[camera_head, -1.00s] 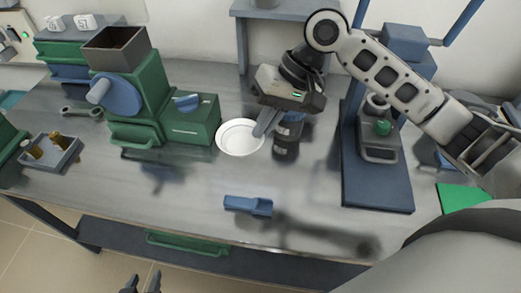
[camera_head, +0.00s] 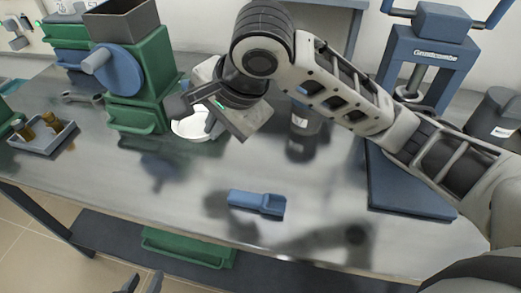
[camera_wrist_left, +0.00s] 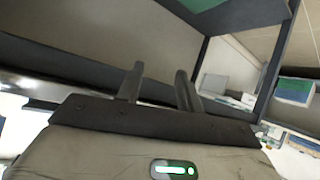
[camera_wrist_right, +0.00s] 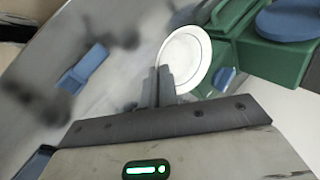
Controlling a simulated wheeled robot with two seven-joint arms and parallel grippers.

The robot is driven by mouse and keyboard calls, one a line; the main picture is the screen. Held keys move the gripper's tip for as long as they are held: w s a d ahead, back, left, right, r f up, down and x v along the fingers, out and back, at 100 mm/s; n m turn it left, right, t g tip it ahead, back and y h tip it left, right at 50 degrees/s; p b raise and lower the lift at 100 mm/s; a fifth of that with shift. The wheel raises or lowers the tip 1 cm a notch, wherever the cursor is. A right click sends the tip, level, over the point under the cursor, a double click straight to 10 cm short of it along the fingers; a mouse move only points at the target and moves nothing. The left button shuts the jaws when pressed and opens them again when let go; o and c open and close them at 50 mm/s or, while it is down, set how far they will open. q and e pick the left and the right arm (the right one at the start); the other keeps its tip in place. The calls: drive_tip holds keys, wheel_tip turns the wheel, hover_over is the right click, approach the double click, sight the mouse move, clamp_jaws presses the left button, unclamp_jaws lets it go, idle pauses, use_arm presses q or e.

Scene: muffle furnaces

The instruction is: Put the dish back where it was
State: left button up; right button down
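The dish is a shallow round white plate; it shows in the head view (camera_head: 190,127), partly hidden by my right gripper (camera_head: 212,126), beside the green machine. In the right wrist view the dish (camera_wrist_right: 187,60) lies at the tips of my right gripper (camera_wrist_right: 162,72), whose fingers are close together on its near rim. Whether the dish touches the table is not clear. My left gripper (camera_head: 143,283) is at the bottom edge of the head view, in front of and below the table. Its fingers stand apart and empty in the left wrist view (camera_wrist_left: 160,75).
The green machine (camera_head: 137,75) with a hopper stands left of the dish. A dark jar (camera_head: 303,128) stands to its right. A blue scoop (camera_head: 257,203) lies near the front edge. A grey tray (camera_head: 45,140) is far left, and a blue press (camera_head: 425,60) is right. The front-left tabletop is clear.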

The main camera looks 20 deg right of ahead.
drive_tip(key=d+f, duration=0.2)
drive_tip(key=d, duration=0.1)
drive_tip(key=w+d+f+b, duration=0.1)
drive_tip(key=d+f, duration=0.2)
drive_tip(key=w+d+f, duration=0.1)
drive_tip(key=d+f, duration=0.1)
drive_tip(key=d, duration=0.1)
drive_tip(key=shift+w+d+f+b, duration=0.1)
drive_tip(key=shift+f+b, duration=0.1)
drive_tip(key=shift+b, duration=0.2)
drive_tip(key=f, duration=0.1)
drive_tip(key=d+f+b, duration=0.1)
drive_tip(key=f, duration=0.1)
drive_tip(key=shift+f, duration=0.45)
use_arm(q)
drive_tip(key=shift+d+f, duration=0.15)
drive_tip(key=shift+f, duration=0.3)
use_arm(e)
drive_tip(key=shift+a, duration=0.1)
use_arm(q)
drive_tip(key=shift+f, duration=0.15)
use_arm(e)
drive_tip(key=c, duration=1.7)
unclamp_jaws()
drive_tip(key=shift+f, duration=0.1)
